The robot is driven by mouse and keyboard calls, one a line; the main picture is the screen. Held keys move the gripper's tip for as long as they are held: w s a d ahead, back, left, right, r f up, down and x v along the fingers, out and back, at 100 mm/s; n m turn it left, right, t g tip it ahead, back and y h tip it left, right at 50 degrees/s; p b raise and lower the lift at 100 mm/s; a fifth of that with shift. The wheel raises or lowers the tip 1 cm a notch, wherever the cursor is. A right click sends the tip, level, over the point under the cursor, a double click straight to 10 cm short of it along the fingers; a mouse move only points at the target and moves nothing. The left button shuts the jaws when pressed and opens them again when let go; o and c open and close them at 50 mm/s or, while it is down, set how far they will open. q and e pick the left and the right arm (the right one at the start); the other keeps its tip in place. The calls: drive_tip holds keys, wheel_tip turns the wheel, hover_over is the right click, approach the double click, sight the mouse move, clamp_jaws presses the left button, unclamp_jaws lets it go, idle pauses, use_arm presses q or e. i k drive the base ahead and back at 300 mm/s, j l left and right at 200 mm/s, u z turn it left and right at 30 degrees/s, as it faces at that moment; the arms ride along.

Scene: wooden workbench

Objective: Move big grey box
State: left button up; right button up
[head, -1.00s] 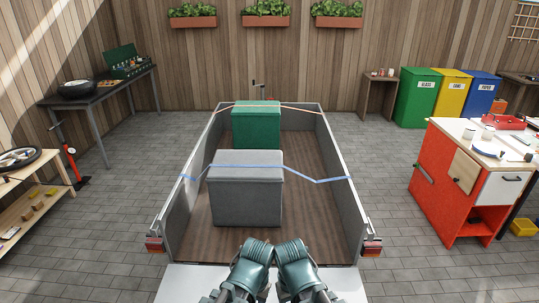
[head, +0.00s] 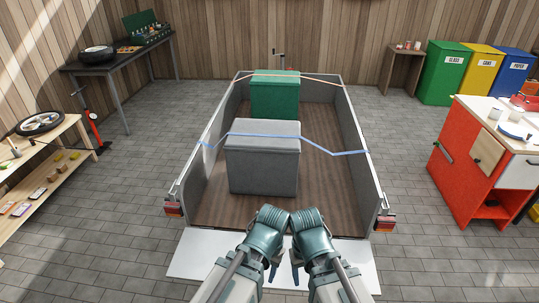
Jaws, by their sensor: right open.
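The big grey box (head: 263,165) stands upright on the wooden floor of an open trailer (head: 340,195), near its rear end. A blue strap (head: 325,146) runs across the trailer from wall to wall and over the box's top. My left gripper (head: 272,272) and right gripper (head: 296,272) are side by side at the bottom middle, in front of the box and apart from it. Both point down over the white ramp. The right gripper is open and empty. The left gripper's fingers are mostly hidden by its wrist, so its opening is unclear.
A green box (head: 275,97) stands farther in, under an orange strap (head: 300,78). The trailer's side walls flank the box; its rear is open onto a white ramp (head: 200,256). A red workbench (head: 465,165) is right, a wooden shelf (head: 45,175) left. Paved floor is clear between.

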sight(256, 166)
drive_tip(key=i+l, duration=0.15)
drive_tip(key=i, duration=0.35)
drive_tip(key=i+l, duration=0.15)
drive_tip(key=i, duration=0.4)
drive_tip(key=i+l, duration=0.15)
drive_tip(key=i, duration=0.35)
drive_tip(key=u, duration=0.05)
